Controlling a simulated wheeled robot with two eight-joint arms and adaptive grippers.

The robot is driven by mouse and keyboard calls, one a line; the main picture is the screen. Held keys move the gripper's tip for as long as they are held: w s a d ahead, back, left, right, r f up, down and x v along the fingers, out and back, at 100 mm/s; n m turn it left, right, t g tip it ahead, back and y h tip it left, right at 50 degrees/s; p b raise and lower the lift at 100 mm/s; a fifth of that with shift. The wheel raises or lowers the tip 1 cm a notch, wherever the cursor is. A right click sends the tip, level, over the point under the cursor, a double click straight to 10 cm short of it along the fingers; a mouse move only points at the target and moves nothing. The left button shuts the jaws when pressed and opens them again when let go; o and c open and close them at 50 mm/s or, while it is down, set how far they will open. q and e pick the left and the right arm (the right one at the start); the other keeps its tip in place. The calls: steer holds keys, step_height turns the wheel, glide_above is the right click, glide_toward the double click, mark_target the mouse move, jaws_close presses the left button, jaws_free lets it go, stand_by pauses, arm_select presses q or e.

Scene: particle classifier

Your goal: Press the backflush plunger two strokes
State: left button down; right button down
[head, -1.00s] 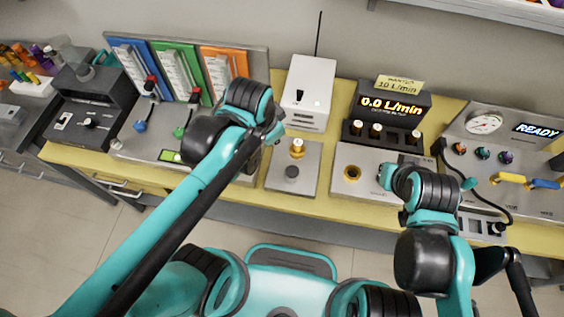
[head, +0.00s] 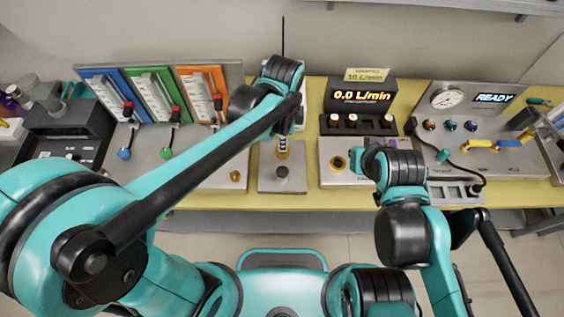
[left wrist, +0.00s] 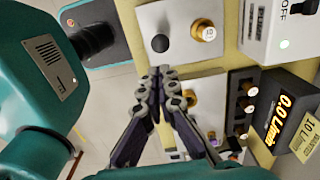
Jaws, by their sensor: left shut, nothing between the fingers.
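A pale plate (head: 268,186) on the bench carries a gold-topped post (head: 282,149) at its back and a dark round knob (head: 282,172) in front. I see no label telling which one is the backflush plunger. In the left wrist view the dark knob (left wrist: 160,43) and the gold cap (left wrist: 205,33) show clear of my fingers. My left gripper (left wrist: 160,72) is shut and empty, its tips just below the dark knob in that view; contact is not visible.
A flow meter reading 0.0 L/min (head: 361,97) stands right of the plate, with a gold ring fitting (head: 338,163) before it. A white switch box (head: 301,118) is behind. Levers stand at left and a READY panel (head: 493,98) at right.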

mark_target(283, 171)
arm_select(q)
step_height(283, 171, down, 14)
steer(key=b, duration=0.4)
steer(key=shift+f+b, duration=0.1)
steer(key=shift+b, duration=0.25)
